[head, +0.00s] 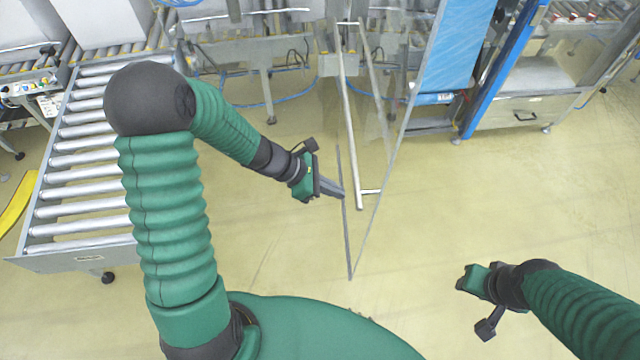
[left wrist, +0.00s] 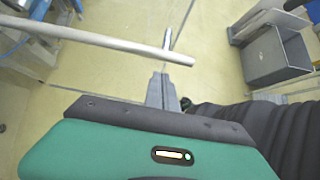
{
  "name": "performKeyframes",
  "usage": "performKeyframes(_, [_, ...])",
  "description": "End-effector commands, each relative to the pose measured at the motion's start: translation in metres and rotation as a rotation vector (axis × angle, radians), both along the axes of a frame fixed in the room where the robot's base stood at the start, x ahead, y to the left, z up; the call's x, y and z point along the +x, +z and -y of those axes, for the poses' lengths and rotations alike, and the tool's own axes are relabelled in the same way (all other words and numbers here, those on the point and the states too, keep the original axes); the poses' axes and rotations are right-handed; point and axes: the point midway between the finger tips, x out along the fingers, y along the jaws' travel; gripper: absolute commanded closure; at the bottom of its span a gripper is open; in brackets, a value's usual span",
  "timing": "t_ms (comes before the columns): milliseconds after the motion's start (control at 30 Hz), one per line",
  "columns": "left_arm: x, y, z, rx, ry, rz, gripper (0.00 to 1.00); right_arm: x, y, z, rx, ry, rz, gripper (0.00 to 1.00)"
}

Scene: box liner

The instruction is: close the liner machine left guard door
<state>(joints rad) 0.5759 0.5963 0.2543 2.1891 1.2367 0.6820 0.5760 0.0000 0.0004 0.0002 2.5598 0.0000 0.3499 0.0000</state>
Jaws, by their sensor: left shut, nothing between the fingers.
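The left guard door is a clear panel standing open, swung out toward me in the head view; its near frame edge (head: 348,245) is a thin grey strip. A long metal handle bar (head: 351,130) runs along it, with a short standoff at its near end. The bar also crosses the upper left of the left wrist view (left wrist: 90,38). My left gripper (head: 340,192) is shut and empty, its fingertips at the door's left edge. I cannot tell whether they touch it. In the wrist view its fingers (left wrist: 160,88) lie just below the bar's end. My right gripper (head: 468,280) hangs at lower right, away from the door, its fingers unclear.
A roller conveyor (head: 85,160) stands on the left. The liner machine's frame (head: 270,55) and legs are behind the door. A blue post (head: 505,70) and a drawer cabinet (head: 520,113) stand at the right back. The floor (head: 480,200) right of the door is clear.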

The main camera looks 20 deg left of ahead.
Motion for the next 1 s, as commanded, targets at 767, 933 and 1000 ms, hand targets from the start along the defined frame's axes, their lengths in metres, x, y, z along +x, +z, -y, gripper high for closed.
performKeyframes(767, [0.019,-0.001,0.033,0.005,-0.006,0.001,1.00,0.000,0.001,0.000,0.000,0.000,0.000,0.64])
performKeyframes(933, [0.039,-0.002,0.072,0.006,-0.008,0.003,1.00,0.000,-0.004,0.000,0.000,0.000,0.000,0.64])
performKeyframes(1000, [0.050,-0.002,0.095,0.007,-0.004,0.004,1.00,0.000,-0.006,0.000,0.000,0.000,0.000,0.64])
